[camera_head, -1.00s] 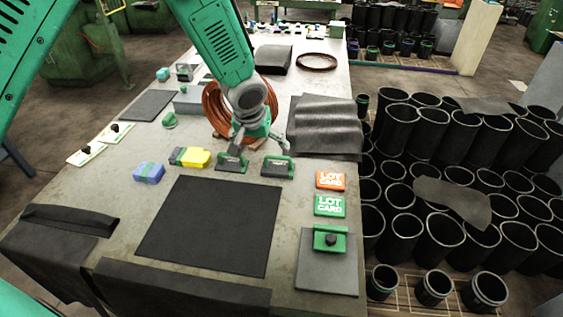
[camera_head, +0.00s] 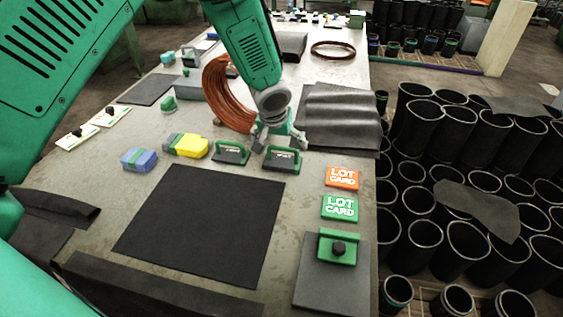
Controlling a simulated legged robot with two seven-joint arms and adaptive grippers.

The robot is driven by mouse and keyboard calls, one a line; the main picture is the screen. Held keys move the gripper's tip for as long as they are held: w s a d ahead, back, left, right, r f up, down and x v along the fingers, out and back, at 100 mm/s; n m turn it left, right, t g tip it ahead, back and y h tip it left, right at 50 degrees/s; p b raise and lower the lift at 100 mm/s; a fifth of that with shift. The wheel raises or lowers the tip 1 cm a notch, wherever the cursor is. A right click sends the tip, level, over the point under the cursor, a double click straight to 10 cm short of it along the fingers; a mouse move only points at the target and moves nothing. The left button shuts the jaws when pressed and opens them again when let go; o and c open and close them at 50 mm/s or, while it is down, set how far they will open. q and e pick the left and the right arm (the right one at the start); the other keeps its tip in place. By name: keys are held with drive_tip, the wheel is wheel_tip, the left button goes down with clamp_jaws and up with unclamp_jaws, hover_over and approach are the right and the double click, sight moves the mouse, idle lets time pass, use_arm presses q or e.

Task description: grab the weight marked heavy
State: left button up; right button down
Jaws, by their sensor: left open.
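Two black weights with green handles stand side by side on the table behind the black mat: a left weight (camera_head: 231,153) and a right weight (camera_head: 281,160). Each has a small pale label on its front; the lettering is too small to read surely, so I cannot tell which is marked heavy. My left gripper (camera_head: 278,141) is open and points down just above and behind the right weight, its fingers spread across the width of the handle. I cannot tell whether it touches the handle. My right gripper is not in view.
A copper-coloured coil (camera_head: 224,95) stands close behind the left weight. Dark folded sheets (camera_head: 338,118) lie to the right of the gripper. Yellow (camera_head: 190,146) and blue (camera_head: 139,160) blocks sit left of the weights. Orange (camera_head: 342,178) and green (camera_head: 340,207) lot cards lie at right. The black mat (camera_head: 205,225) is bare.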

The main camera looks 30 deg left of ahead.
sight(282, 157)
use_arm(q)
drive_tip(key=f, duration=0.1)
drive_tip(key=w+f, duration=0.1)
drive_tip(key=f, duration=0.1)
drive_tip(key=w+f, duration=0.1)
drive_tip(key=shift+d+f, duration=0.2)
drive_tip(key=shift+d, duration=0.2)
drive_tip(key=f, duration=0.1)
drive_tip(key=w+a+f, duration=0.1)
drive_tip(key=f, duration=0.2)
drive_tip(key=shift+w+a, duration=0.3)
drive_tip(key=shift+w, duration=0.05)
drive_tip(key=shift+d, duration=0.15)
drive_tip(key=shift+c, duration=0.8)
drive_tip(key=shift+d, duration=0.2)
drive_tip(key=c, duration=1.3)
drive_tip(key=shift+o, duration=0.2)
drive_tip(key=shift+r, duration=0.15)
